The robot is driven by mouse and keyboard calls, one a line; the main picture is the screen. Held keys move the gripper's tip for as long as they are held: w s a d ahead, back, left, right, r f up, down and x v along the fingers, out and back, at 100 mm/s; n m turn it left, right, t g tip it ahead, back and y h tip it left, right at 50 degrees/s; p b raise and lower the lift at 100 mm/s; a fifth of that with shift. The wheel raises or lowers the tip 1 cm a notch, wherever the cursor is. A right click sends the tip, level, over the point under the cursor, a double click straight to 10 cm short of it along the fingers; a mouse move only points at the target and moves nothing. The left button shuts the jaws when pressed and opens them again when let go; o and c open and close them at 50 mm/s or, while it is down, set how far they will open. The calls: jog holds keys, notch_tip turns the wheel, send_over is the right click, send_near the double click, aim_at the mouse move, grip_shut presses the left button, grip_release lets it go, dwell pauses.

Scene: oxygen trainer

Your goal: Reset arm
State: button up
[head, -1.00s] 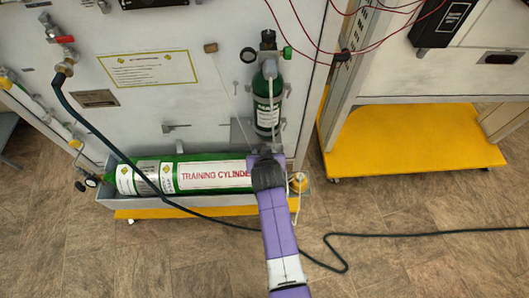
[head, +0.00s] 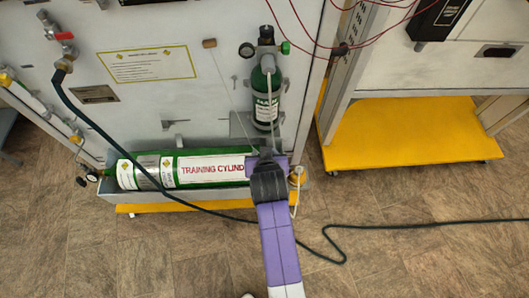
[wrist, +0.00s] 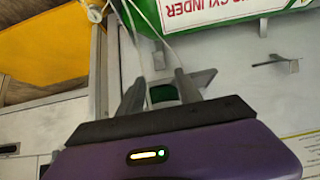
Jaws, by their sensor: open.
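My purple arm reaches up from the bottom of the head view, with its dark wrist in front of the right end of the large green training cylinder (head: 212,168). My gripper (wrist: 157,82) shows in the wrist view with two grey fingers apart and nothing between them. Behind the gap are a grey bracket (wrist: 205,78) and a bit of green. In the head view the fingertips are mostly hidden by my wrist. The small green cylinder (head: 266,88) stands upright on the panel just above my gripper.
A dark hose (head: 110,140) hangs from the valve at upper left and runs across the floor to the right. A yellow base (head: 410,135) stands at right. Red wires (head: 385,40) cross the upper right. The brown floor (head: 420,255) at lower right is mostly clear.

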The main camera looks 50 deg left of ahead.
dwell(0.5)
notch_tip(320, 180, up, 7)
jog(key=w+a+t+y, duration=0.1)
jog(key=a+t+y, duration=0.1)
jog(key=a, duration=0.1)
jog(key=d+r+m+t+y, duration=0.1)
jog(key=d+r+t+y, duration=0.2)
jog(key=d, duration=0.7)
jog(key=s+d+r+m+t+h, duration=0.2)
jog(key=s+d, duration=0.1)
jog(key=d, duration=0.6)
jog(key=s+d+r+m+t+h, duration=0.1)
jog(key=s+d+r+t, duration=0.2)
jog(key=d, duration=0.6)
jog(key=s+d+r+m+t+h, duration=0.15)
jog(key=s+d, duration=0.25)
jog(key=d, duration=0.5)
jog(key=s+d+r+m+g+h, duration=0.1)
jog(key=s+d+r+m+h, duration=0.1)
jog(key=s+d, duration=0.5)
jog(key=s+d+r+m+g+h, duration=0.1)
jog(key=s+d+r+m+h, duration=0.1)
jog(key=s+d+h, duration=0.3)
jog(key=s+d, duration=0.3)
